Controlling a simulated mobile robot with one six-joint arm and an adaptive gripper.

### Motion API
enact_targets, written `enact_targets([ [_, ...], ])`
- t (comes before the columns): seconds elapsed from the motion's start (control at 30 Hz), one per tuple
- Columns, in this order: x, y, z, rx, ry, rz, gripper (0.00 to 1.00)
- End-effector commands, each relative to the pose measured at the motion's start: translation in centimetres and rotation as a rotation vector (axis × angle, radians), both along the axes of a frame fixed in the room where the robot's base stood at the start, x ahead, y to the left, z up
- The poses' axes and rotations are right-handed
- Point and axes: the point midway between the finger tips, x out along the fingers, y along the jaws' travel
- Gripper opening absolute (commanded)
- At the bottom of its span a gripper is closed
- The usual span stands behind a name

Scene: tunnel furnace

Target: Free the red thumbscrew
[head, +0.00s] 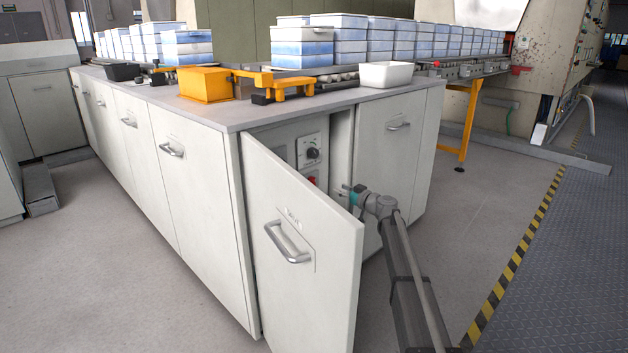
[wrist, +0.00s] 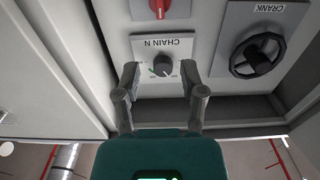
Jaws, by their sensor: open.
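A red part (wrist: 158,8) on a light plate shows at the top edge of the wrist view, partly cut off; I cannot tell whether it is the thumbscrew. In the head view a red spot (head: 312,180) shows inside the open cabinet, below a dark knob (head: 312,153). My gripper (wrist: 160,72) is open and empty, its fingers pointing into the cabinet. Between its fingertips, in the picture, is the dark round knob (wrist: 164,65) on a plate marked "CHAIN N"; I cannot tell any contact. The wrist view is upside down.
A black handwheel (wrist: 258,55) marked "CRANK" sits right of the knob in the wrist view. The open cabinet door (head: 300,270) stands left of my arm. The counter (head: 240,112) above carries a yellow box (head: 205,84) and a white bin (head: 386,75). Floor to the right is clear.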

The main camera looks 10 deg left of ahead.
Motion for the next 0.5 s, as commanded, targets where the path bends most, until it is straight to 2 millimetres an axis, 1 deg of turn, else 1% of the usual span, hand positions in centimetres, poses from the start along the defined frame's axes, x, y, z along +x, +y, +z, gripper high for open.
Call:
enact_targets([
  [0.27, 1.2, 1.4, 0.0, 0.0, 0.0, 0.001, 0.53],
  [0.5, 3.3, 4.0, 0.0, 0.0, 0.0, 0.001, 0.53],
])
